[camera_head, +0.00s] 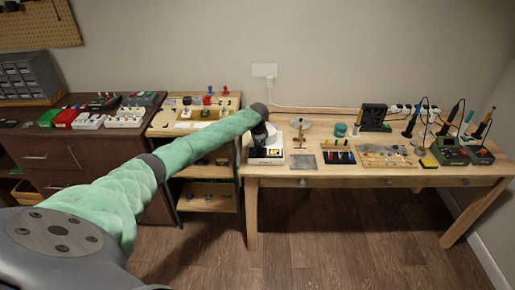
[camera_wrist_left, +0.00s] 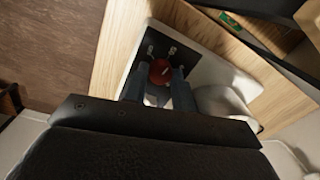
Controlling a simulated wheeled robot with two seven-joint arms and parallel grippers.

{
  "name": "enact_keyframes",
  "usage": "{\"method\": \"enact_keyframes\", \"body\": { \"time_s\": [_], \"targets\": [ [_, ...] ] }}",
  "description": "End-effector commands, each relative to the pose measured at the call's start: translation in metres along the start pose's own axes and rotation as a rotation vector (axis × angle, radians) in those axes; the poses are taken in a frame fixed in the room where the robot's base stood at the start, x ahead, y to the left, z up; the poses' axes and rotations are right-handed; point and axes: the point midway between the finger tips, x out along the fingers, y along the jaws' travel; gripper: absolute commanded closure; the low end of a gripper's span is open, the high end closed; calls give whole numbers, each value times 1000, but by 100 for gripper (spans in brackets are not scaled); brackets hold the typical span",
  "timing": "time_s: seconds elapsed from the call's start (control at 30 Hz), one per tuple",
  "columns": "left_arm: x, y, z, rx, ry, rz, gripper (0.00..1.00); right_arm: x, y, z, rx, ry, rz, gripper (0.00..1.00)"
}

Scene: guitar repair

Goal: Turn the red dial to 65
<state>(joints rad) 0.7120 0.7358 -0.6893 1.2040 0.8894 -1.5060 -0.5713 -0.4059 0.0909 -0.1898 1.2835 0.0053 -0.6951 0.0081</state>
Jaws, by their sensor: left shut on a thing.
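The red dial (camera_wrist_left: 161,70) is on the dark top panel of a white-cased device (camera_wrist_left: 205,75), seen in the left wrist view. My left gripper (camera_wrist_left: 158,78) is shut on the dial, with one finger on each side of it. In the head view the device (camera_head: 256,160) stands at the left end of the wooden workbench. It has a small lit orange display (camera_head: 273,152) whose digits are too small to read. My left gripper and arm hide the dial there. My right gripper is in neither view.
The workbench (camera_head: 350,181) also holds a metal plate (camera_head: 303,162), a rack of coloured-handled tools (camera_head: 338,157) and a green soldering station (camera_head: 449,152). A wooden shelf unit (camera_head: 207,203) and a dark cabinet (camera_head: 60,158) stand to the left.

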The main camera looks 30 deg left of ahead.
Motion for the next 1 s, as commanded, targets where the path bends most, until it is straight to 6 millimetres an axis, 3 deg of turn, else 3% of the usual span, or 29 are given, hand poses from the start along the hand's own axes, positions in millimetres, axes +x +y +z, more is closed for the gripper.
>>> {"method": "enact_keyframes", "body": {
  "time_s": [0.73,1.0],
  "targets": [
    [0,-2,2,687,42,-3,96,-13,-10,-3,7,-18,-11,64],
    [-1,-2,2,860,53,-3,96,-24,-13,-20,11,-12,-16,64]
  ]
}}
